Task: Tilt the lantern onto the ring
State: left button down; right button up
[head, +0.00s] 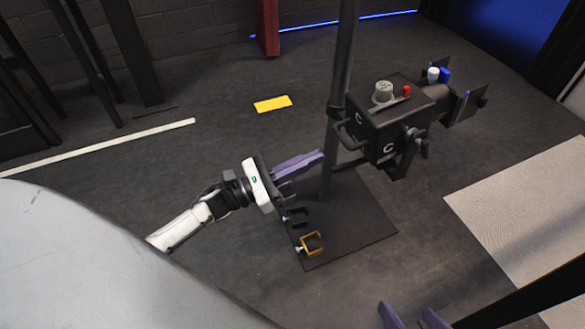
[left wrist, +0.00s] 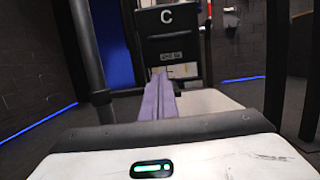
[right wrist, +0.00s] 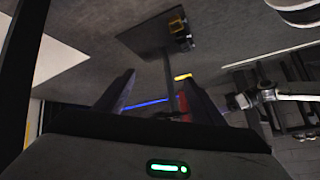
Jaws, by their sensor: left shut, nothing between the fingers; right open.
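The lantern (head: 385,130) is a black boxy lamp marked C, mounted on an upright pole (head: 342,70), its barn doors (head: 467,104) facing right. Its rear also shows in the left wrist view (left wrist: 172,45). My left gripper (head: 321,157) is shut and empty, its purple fingertips just left of the pole and below the lantern's rear handle. In the left wrist view the closed fingers (left wrist: 158,82) point at the lantern's lower rear; contact is unclear. My right gripper (head: 408,314) is open and empty at the bottom edge, away from the lantern. I cannot make out a ring.
The pole stands on a dark base plate (head: 352,232) with a yellow clamp (head: 312,244) and black clamps. A yellow mark (head: 273,104) lies on the open floor. A pale mat (head: 530,220) is at right.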

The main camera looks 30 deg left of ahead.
pick_arm(q)
jog(key=r, duration=0.1)
jog(key=w+d+r, duration=0.1)
jog(key=r, duration=0.1)
jog(key=w+r, duration=0.1)
jog(key=shift+d+r+p, duration=0.3)
jog(key=shift+d, duration=0.05)
pick_arm(e)
jog(key=shift+s+d+f, duration=0.1)
jog(key=shift+s+f, duration=0.05)
jog(key=shift+f, duration=0.15)
